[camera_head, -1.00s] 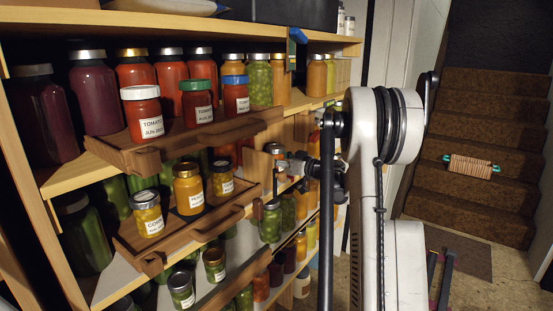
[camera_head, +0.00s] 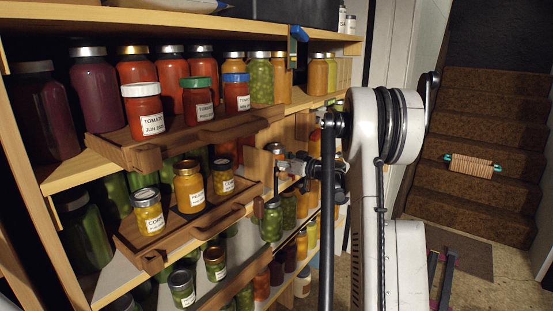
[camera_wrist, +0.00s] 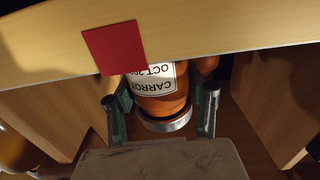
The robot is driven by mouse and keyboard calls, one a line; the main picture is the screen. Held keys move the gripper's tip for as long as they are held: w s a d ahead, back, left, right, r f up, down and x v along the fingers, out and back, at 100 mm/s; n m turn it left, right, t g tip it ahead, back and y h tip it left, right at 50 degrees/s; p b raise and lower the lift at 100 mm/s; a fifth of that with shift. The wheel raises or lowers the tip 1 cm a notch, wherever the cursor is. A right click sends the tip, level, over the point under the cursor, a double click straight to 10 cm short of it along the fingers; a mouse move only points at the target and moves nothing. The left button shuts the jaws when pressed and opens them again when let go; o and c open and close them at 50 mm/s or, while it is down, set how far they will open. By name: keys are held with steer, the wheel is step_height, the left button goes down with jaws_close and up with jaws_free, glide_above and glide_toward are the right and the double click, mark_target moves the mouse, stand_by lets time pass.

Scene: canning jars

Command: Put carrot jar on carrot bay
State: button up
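The carrot jar (camera_wrist: 158,103) shows in the wrist view, orange with a silver lid and a white label that reads upside down. It sits between wooden panels under a shelf edge. My gripper (camera_wrist: 160,97) has one finger on each side of the jar near its lid. The fingers look open, with a narrow gap at least on the right. In the head view my gripper (camera_head: 292,166) is at the shelves, partly hidden by my arm. I cannot tell which place is the carrot bay.
A red square card (camera_wrist: 114,48) is on the shelf edge (camera_wrist: 230,25) close above the jar. Wooden panels (camera_wrist: 265,105) stand on both sides. Another orange jar (camera_wrist: 208,64) is behind. Pull-out trays hold tomato jars (camera_head: 144,112) and yellow jars (camera_head: 189,187) to the left.

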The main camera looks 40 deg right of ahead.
steer(key=o, duration=0.5)
steer(key=v, duration=1.2)
steer(key=shift+r, duration=0.1)
